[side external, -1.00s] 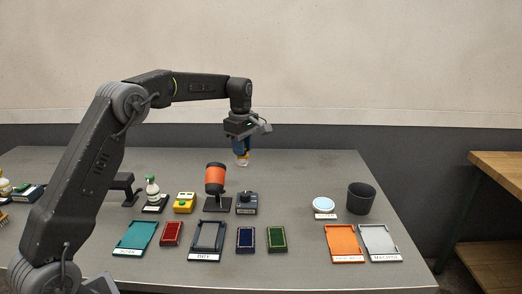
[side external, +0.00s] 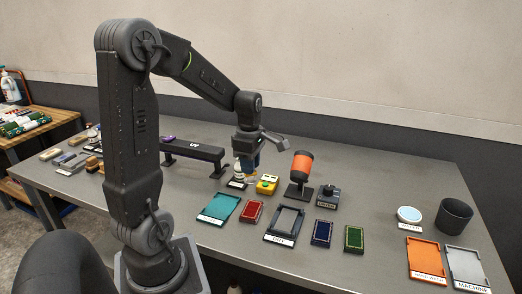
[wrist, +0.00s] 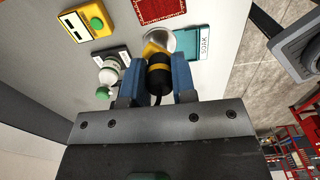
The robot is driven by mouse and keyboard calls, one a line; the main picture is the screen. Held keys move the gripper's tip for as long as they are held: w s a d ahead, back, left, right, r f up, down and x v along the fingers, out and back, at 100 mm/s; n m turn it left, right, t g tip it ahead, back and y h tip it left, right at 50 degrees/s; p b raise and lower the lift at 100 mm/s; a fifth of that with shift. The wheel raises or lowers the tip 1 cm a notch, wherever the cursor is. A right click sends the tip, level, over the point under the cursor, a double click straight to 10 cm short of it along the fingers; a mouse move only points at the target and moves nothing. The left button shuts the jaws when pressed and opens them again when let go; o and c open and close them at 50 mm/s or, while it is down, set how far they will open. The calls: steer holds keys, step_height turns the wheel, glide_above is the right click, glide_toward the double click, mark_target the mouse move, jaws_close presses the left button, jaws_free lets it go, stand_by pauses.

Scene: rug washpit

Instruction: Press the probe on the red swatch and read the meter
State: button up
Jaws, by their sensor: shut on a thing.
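My gripper (side external: 250,163) hangs above the table near the white bottle, its blue fingers pointing down. In the wrist view my gripper (wrist: 157,78) is shut on a black probe (wrist: 159,76) with a yellow band and a round, pale, shiny end. The probe is apart from the swatch.
A white bottle (side external: 238,174) stands close by my gripper. A teal tray (side external: 219,210) and dark tray (side external: 286,223) flank the red swatch. Blue (side external: 321,232) and green swatches (side external: 354,238) lie right.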

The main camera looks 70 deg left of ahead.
steer(key=shift+f, duration=4.8)
steer(key=shift+f, duration=0.6)
steer(key=shift+r, duration=3.6)
